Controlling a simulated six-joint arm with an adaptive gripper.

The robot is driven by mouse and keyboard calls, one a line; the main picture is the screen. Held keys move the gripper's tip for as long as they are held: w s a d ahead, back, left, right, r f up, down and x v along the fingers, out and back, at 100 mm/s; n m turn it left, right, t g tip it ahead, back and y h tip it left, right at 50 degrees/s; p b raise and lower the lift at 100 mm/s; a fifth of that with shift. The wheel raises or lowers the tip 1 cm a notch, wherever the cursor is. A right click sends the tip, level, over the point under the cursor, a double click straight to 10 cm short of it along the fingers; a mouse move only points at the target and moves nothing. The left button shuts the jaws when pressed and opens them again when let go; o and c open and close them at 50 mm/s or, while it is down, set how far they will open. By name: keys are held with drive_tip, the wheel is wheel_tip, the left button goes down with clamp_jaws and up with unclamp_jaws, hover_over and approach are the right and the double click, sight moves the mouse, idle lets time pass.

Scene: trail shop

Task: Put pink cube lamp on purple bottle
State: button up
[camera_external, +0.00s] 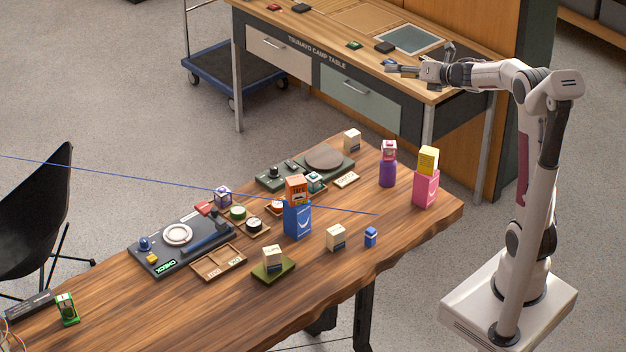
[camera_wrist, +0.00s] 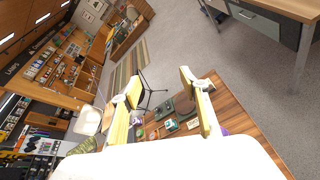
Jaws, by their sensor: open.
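The pink cube lamp (camera_external: 389,150), a small pink and white cube, sits upright on top of the purple bottle (camera_external: 387,174) in the external view. The bottle stands on the wooden table near its far right part. My gripper (camera_external: 402,69) is raised well above and behind them in the picture, apart from both and empty. In the wrist view its two yellow-padded fingers (camera_wrist: 165,105) are spread wide with nothing between them. A small purple patch (camera_wrist: 224,131) shows beside the right finger there, perhaps the bottle; the lamp cannot be made out.
A pink bag with a yellow box (camera_external: 428,160) stands right of the bottle. A blue bag (camera_external: 298,219) bears an orange box (camera_external: 296,188). A turntable device (camera_external: 324,159) lies to the left. Several small cubes and trays crowd the table (camera_external: 340,285); its front right is clearer.

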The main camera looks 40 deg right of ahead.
drive_tip(key=s+a+r+m+g+h, duration=0.1)
drive_tip(key=s+m+h, duration=0.2)
drive_tip(key=s+m, duration=0.55)
drive_tip(key=s+a+r+m+g+h, duration=0.2)
drive_tip(key=s+m, duration=0.6)
drive_tip(key=m, duration=0.2)
drive_tip(key=s+a+f+m+g+y, duration=0.1)
drive_tip(key=s+a+f+m, duration=0.3)
drive_tip(key=s, duration=0.4)
drive_tip(key=s+a+f+m+g+y, duration=0.1)
drive_tip(key=s+a+f+m+g, duration=0.1)
drive_tip(key=s, duration=0.5)
drive_tip(key=s+a+f+m+g+y, duration=0.1)
drive_tip(key=s+a+f+m+g, duration=0.1)
drive_tip(key=s+a+f+m, duration=0.3)
drive_tip(key=s+a+m, duration=0.1)
drive_tip(key=s+a, duration=0.1)
drive_tip(key=s, duration=0.1)
drive_tip(key=shift+s+f+y, duration=0.35)
drive_tip(key=shift+y, duration=0.05)
